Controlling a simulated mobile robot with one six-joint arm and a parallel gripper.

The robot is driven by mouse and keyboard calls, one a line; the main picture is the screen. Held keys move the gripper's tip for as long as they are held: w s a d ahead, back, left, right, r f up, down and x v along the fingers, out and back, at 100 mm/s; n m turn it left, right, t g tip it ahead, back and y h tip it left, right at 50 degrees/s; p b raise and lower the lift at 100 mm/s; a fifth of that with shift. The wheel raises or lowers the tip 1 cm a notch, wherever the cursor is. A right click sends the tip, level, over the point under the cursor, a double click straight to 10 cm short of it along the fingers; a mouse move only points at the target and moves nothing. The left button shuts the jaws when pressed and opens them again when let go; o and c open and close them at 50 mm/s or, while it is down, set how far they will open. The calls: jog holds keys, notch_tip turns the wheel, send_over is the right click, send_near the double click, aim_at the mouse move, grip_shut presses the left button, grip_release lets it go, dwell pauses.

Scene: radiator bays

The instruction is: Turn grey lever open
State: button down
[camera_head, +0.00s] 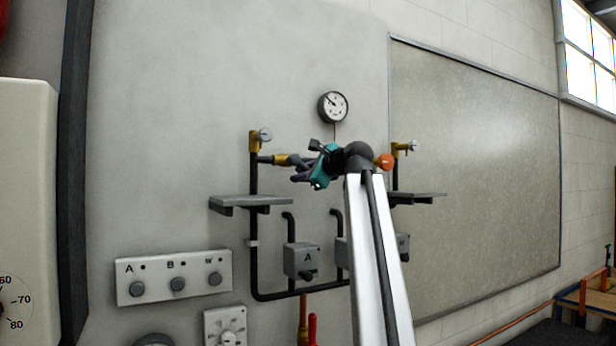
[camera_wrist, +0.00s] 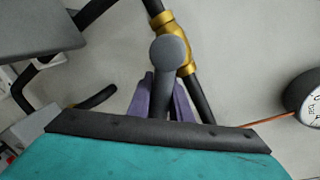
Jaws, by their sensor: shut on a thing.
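The grey lever (camera_wrist: 170,52) shows in the wrist view as a bar with a rounded end, in front of a brass valve body (camera_wrist: 183,66) on a dark pipe. My gripper (camera_wrist: 165,88) has its two purple fingers on either side of the lever, shut on it. The fingers hide part of the lever's sides. In the head view, the brass valve (camera_head: 281,160) sits on the left pipe run, with my gripper (camera_head: 300,174) at its right end. There my gripper largely hides the lever, and I cannot tell its exact angle to the pipe.
A round gauge (camera_head: 333,106) hangs above my gripper. A grey shelf (camera_head: 250,202) juts out below left, and another shelf (camera_head: 425,196) is at the right. An orange round knob (camera_head: 385,161) shows just right of my wrist. A switch panel (camera_head: 174,278) is lower left.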

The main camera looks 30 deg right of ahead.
jog(key=shift+d, duration=0.1)
dwell(0.3)
jog(key=c, duration=1.6)
grip_release()
jog(key=shift+s+r, duration=0.1)
jog(key=shift+s, duration=0.1)
